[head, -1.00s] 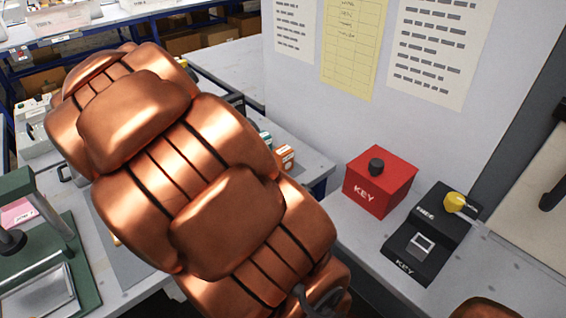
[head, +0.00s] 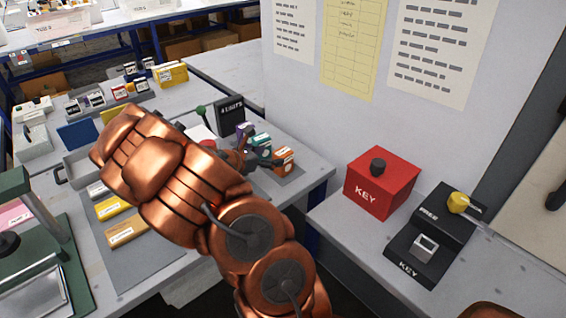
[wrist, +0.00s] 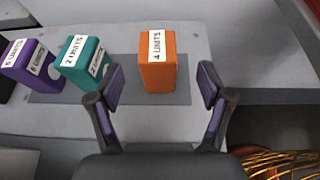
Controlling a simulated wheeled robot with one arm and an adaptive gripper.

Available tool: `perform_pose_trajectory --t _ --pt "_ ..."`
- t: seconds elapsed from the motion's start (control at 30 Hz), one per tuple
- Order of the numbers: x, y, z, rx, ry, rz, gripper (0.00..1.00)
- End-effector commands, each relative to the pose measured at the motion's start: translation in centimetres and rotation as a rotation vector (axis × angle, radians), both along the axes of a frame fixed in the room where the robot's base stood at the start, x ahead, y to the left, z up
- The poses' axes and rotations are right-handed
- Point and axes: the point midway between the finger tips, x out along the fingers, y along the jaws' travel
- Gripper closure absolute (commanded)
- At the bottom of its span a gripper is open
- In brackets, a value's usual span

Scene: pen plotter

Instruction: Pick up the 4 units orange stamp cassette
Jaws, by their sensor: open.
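The orange stamp cassette (wrist: 158,74) labelled 4 UNITS stands upright on a grey mat in the wrist view. In the head view the orange cassette (head: 284,159) is at the right end of a short row near the table edge. My gripper (wrist: 162,88) is open and empty in the wrist view, its two fingers apart. The cassette is ahead of it, between the finger lines, and I see no contact. In the head view my gripper (head: 240,158) is small and partly merged with the things behind it, just left of the orange cassette.
A teal cassette (wrist: 83,62) labelled 2 UNITS and a purple cassette (wrist: 30,64) stand left of the orange one. A dark sign (head: 230,115) stands behind the row. A red KEY box (head: 380,185) and a black device (head: 432,235) are on the right-hand counter. Table right of the orange cassette is clear.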

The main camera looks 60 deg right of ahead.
Motion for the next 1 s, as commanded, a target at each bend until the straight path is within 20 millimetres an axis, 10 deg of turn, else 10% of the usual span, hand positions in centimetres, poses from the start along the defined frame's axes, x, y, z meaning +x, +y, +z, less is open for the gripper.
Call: perform_pose_trajectory --t 1.0 --pt "-1.2 -6.2 -2.8 0.001 -0.002 -0.002 0.21"
